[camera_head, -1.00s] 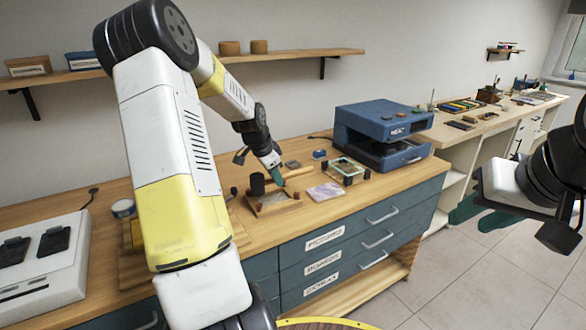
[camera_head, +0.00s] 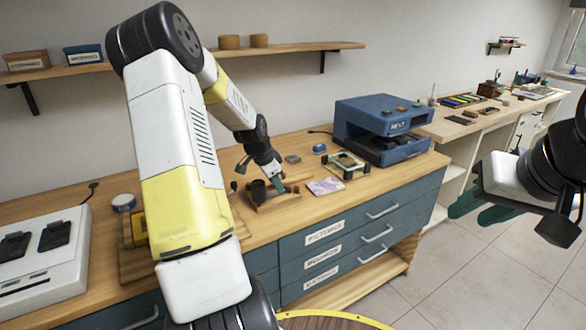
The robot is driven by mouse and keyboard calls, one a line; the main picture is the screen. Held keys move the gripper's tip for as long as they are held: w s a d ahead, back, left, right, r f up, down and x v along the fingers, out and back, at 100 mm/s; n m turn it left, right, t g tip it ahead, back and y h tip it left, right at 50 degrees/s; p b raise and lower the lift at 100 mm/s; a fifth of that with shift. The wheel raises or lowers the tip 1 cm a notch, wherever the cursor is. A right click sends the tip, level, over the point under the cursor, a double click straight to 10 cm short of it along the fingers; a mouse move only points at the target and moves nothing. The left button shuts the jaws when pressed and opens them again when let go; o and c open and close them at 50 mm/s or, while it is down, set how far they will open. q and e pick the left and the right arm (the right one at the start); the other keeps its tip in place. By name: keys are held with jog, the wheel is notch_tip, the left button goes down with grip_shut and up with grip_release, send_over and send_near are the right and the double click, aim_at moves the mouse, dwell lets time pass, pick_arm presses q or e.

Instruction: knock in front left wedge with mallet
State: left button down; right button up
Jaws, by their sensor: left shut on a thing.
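My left gripper (camera_head: 278,178) is shut on a mallet, with its teal fingers around the pale wooden handle (camera_head: 298,178). The mallet's dark cylindrical head (camera_head: 258,191) is to the left of the fingers, over a wooden frame-like piece (camera_head: 284,202) on the bench. I cannot tell whether the head touches the piece. The wedges are too small or too hidden to make out. My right gripper (camera_head: 480,207) hangs off to the right, away from the bench; its teal fingers look apart and empty.
A blue machine (camera_head: 378,118) stands at the back right of the bench (camera_head: 225,160). A small frame with dark corners (camera_head: 346,163) and a purple patterned sheet (camera_head: 326,187) lie right of the mallet. A white device (camera_head: 45,270) is at the left. A shelf (camera_head: 290,52) runs above.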

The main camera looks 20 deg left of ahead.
pick_arm(q)
jog(key=shift+f, duration=0.4)
jog(key=shift+r, duration=3.05)
